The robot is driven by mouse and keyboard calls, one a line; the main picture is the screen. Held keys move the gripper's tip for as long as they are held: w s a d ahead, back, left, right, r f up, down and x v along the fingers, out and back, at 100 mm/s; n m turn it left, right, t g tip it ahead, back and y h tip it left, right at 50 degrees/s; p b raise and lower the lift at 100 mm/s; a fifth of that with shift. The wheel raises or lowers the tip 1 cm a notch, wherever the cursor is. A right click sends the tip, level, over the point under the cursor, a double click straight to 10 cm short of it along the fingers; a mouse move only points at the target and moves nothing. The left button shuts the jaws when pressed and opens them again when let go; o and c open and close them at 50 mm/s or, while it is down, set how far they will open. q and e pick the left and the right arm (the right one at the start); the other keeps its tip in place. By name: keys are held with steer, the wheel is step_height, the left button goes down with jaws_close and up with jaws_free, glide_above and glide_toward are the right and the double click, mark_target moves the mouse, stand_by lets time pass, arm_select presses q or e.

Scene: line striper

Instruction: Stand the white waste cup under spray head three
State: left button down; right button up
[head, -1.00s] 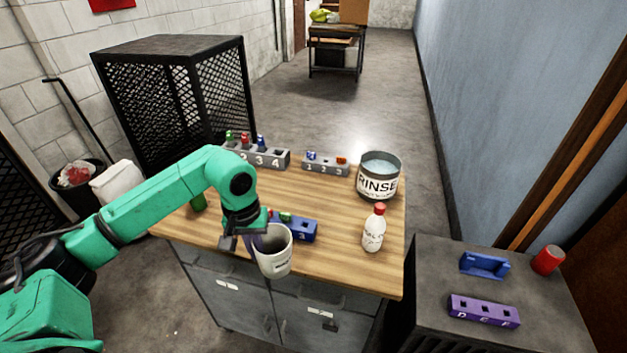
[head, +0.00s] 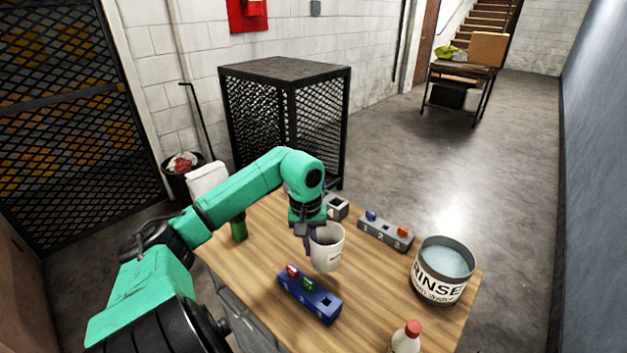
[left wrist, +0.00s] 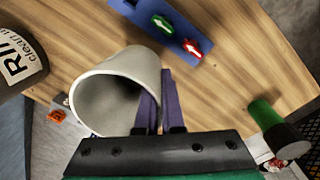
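The white waste cup (head: 327,252) is upright, or nearly so, in my left gripper (head: 311,240). In the left wrist view the cup (left wrist: 117,88) shows its open mouth, and the purple fingers (left wrist: 160,100) are closed at its side wall. The cup appears just above the wooden bench (head: 245,275), behind the blue block (head: 309,296); whether its base touches cannot be told. A grey block numbered 1, 2, 3 (head: 385,234) lies to the right. Another grey block (head: 337,206) is mostly hidden behind my arm. No spray head is clearly identifiable. My right gripper is out of view.
The rinse bucket (head: 442,273) stands at the bench's right side, with a red-capped bottle (head: 406,340) in front. A green cylinder (head: 239,228) stands left of the cup. A black mesh cage (head: 285,115) stands behind. Bare bench lies between cup and bucket.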

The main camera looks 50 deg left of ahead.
arm_select(q)
step_height(320, 180, down, 3)
steer(key=shift+w+d+r, duration=0.1)
steer(key=shift+w, duration=0.05)
steer(key=f, duration=0.1)
steer(key=f+p, duration=0.1)
steer(key=f, duration=0.1)
steer(key=shift+s+f, duration=0.25)
steer(key=shift+f, duration=0.1)
steer(key=shift+w+f, duration=0.15)
steer(key=shift+f, duration=0.05)
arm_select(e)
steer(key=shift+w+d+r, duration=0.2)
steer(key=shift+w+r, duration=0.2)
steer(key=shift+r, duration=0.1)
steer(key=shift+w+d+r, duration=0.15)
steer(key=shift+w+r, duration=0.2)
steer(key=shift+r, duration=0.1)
arm_select(q)
steer(key=c, duration=1.5)
jaws_free()
steer(key=shift+f, duration=0.1)
steer(key=shift+o, duration=0.9)
